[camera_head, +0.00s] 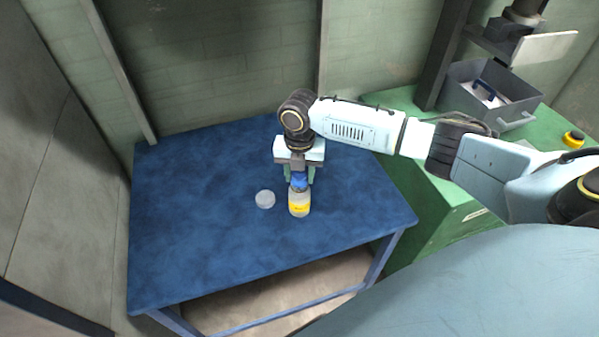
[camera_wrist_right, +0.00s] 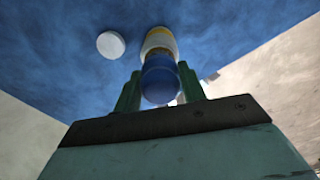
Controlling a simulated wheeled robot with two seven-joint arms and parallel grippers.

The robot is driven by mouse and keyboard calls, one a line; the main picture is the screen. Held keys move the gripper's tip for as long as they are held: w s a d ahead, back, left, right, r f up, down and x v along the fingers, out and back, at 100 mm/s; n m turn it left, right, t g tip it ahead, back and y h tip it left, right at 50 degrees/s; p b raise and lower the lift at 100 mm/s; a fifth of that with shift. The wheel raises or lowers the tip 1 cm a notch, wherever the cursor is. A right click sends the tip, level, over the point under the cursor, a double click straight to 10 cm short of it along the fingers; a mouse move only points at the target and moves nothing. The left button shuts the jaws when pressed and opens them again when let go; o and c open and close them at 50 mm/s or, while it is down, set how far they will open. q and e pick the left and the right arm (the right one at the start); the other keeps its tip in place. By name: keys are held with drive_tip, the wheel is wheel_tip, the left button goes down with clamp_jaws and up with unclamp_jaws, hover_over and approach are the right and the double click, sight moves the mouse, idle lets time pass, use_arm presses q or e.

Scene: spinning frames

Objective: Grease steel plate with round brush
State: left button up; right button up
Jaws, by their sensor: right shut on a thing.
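The steel plate (camera_head: 265,199) is a small pale grey disc lying flat on the blue table. It also shows in the wrist view (camera_wrist_right: 111,45). My right gripper (camera_head: 299,178) points down just right of the plate, shut on a blue rounded handle (camera_head: 299,184), which looks like that of the round brush. The blue end (camera_wrist_right: 160,80) is between the green fingers in the wrist view. Directly below it is a pale container with a yellow label (camera_head: 299,207). The brush's bristles are hidden; I cannot tell whether they are inside the container. My left gripper is out of view.
The blue table (camera_head: 200,230) is otherwise clear, with free room left of the plate. A green cabinet (camera_head: 440,225) stands at the right, with a grey metal box (camera_head: 488,90) and a yellow-and-black button (camera_head: 573,139) on that side. Walls close the back and left.

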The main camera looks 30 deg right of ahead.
drive_tip(key=shift+s+f+p, duration=0.1)
drive_tip(key=shift+p, duration=0.3)
idle(1.3)
wheel_tip(320, 180, up, 7)
drive_tip(key=p, duration=0.7)
idle(0.7)
